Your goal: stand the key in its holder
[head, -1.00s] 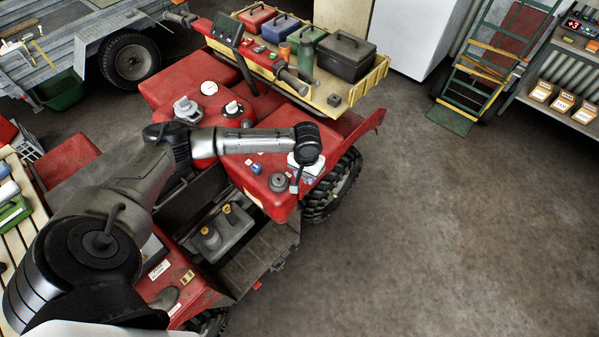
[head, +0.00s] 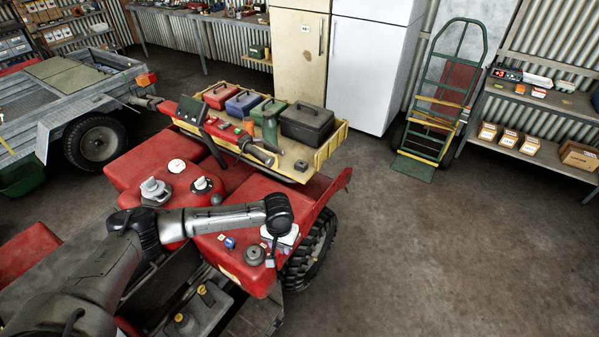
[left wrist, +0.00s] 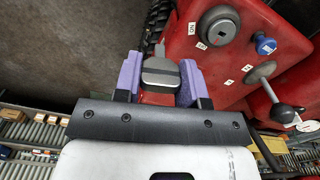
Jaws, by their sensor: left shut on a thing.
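My left gripper (head: 283,241) is over the right edge of the red quad's body, beside a round grey switch (head: 255,257). In the left wrist view its purple fingers (left wrist: 160,72) are shut on the key (left wrist: 160,64), which shows a grey, rounded head. The key's lower end is hidden. My right gripper is not in view.
A blue knob (left wrist: 265,44) and a lever with a dark ball (left wrist: 283,113) stand near the switch. Behind are a red fuel tank (head: 180,190) and a rack with toolboxes (head: 308,122). The floor to the right is clear.

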